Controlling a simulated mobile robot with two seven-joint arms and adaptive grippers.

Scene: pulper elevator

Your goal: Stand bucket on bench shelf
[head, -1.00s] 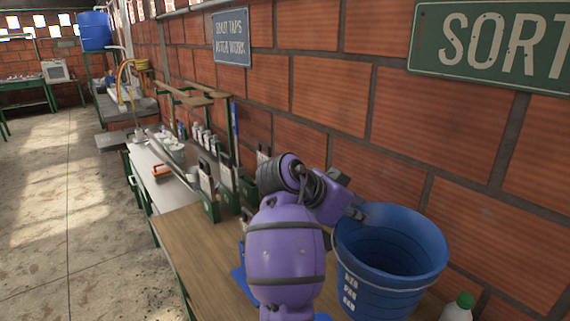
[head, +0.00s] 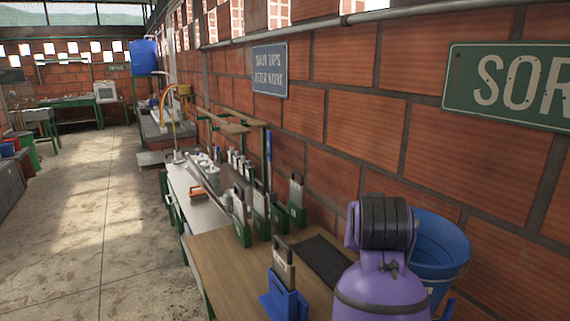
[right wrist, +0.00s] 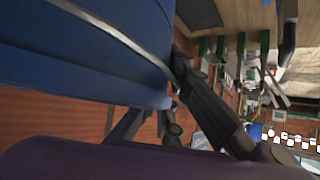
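The blue bucket (head: 443,255) is at the right of the head view, close to the brick wall and partly hidden by my purple right arm. It fills the upper left of the right wrist view (right wrist: 85,50), with a pale wire handle across its side. My right gripper (right wrist: 150,105) has its dark fingers at the bucket's rim and appears shut on it; the contact is partly hidden. The wooden bench (head: 222,258) lies left of the bucket. Narrow wooden shelf boards on a green frame (head: 235,128) stand farther along the wall. My left gripper is not in view.
A blue holder with a metal tool (head: 285,295) and a dark mat (head: 325,258) are on the wooden bench. Green holders (head: 260,215) stand behind them. A metal-topped bench (head: 195,180) continues beyond. The floor (head: 100,240) at left is open.

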